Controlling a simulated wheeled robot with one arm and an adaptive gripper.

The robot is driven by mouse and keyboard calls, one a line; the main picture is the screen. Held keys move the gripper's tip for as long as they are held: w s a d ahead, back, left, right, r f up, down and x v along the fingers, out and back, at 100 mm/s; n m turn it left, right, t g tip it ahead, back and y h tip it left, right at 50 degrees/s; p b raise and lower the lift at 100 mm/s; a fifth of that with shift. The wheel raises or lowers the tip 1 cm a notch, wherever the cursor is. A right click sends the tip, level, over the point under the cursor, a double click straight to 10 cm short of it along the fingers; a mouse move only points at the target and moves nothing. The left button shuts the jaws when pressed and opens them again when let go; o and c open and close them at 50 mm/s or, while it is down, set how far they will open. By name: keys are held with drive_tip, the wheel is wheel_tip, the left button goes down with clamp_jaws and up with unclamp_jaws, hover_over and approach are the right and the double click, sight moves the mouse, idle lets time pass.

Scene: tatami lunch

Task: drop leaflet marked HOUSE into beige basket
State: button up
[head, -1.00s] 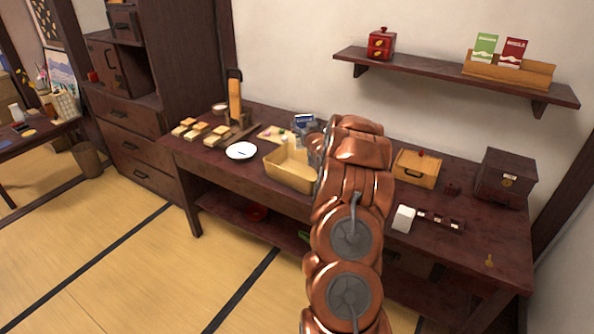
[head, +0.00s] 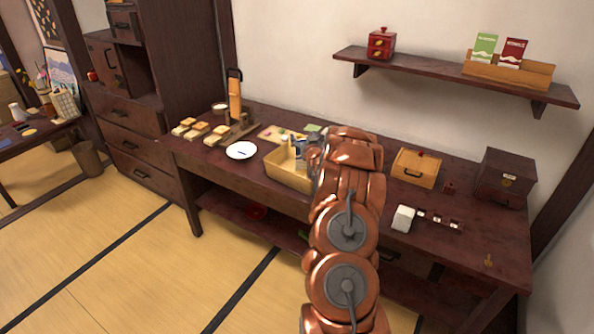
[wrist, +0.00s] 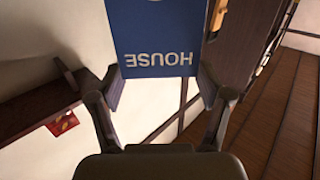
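The leaflet (wrist: 152,35) is blue with white HOUSE lettering, upside down in the wrist view. My gripper (wrist: 157,85) has a finger at each side edge of it and is shut on it. In the head view the leaflet (head: 299,147) is a small blue and white patch at the basket's far right side, partly hidden by my arm. The beige basket (head: 287,180) stands on the dark table, left of my arm. Its right part is hidden by the arm. I cannot tell whether the leaflet is above the basket's opening or just behind it.
A white plate (head: 241,151) and small blocks (head: 200,129) lie left of the basket. A yellow box (head: 416,168), a white block (head: 403,218) and a dark chest (head: 506,178) stand right of my arm. A wall shelf (head: 440,73) holds green and red leaflets.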

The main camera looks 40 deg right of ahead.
drive_tip(key=shift+o, duration=1.4)
drive_tip(key=shift+r, duration=0.15)
wheel_tip(320, 180, up, 10)
